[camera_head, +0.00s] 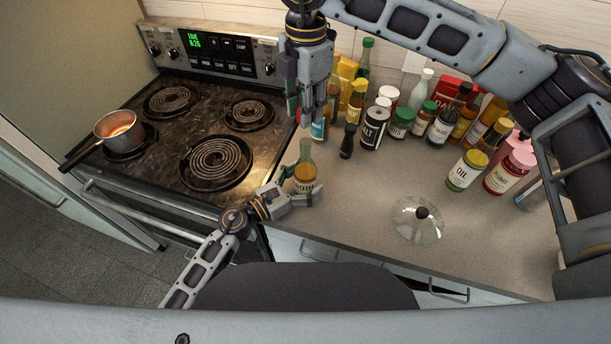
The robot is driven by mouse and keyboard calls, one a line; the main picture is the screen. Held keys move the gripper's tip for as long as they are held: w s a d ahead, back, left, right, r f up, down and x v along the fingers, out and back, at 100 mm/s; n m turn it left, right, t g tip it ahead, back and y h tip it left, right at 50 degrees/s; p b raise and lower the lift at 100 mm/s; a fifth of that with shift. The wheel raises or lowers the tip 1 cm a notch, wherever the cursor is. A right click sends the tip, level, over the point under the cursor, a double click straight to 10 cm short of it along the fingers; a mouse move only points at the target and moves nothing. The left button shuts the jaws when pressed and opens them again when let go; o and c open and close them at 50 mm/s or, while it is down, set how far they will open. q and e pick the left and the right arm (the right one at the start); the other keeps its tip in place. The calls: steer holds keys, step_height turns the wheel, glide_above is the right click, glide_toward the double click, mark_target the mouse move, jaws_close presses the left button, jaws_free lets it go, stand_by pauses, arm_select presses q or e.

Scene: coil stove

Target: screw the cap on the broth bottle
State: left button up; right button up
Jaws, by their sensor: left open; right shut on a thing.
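The broth bottle (305,173) stands upright near the counter's front edge, just right of the stove. It has a greenish neck, amber contents and a label partly hidden by my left gripper. No cap shows on its top. My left gripper (302,189) is open at the bottle's lower body, with its fingers close around it; I cannot tell whether they touch it. My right gripper (306,118) points down above the bottle, apart from its mouth. It is shut on the cap, which its fingers almost wholly hide.
Several bottles and jars crowd the back of the counter, including a salt container (375,128) and an oil jar (466,170). A glass lid (418,222) lies at the front. A pot (118,130) sits on the stove's left. The counter between lid and broth bottle is clear.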

mark_target(305, 141)
arm_select(q)
steer(key=c, duration=1.5)
steer(key=shift+c, duration=0.2)
arm_select(e)
steer(key=shift+f, duration=2.5)
steer(key=shift+f, duration=0.9)
steer(key=shift+f, duration=0.5)
arm_select(q)
jaws_close()
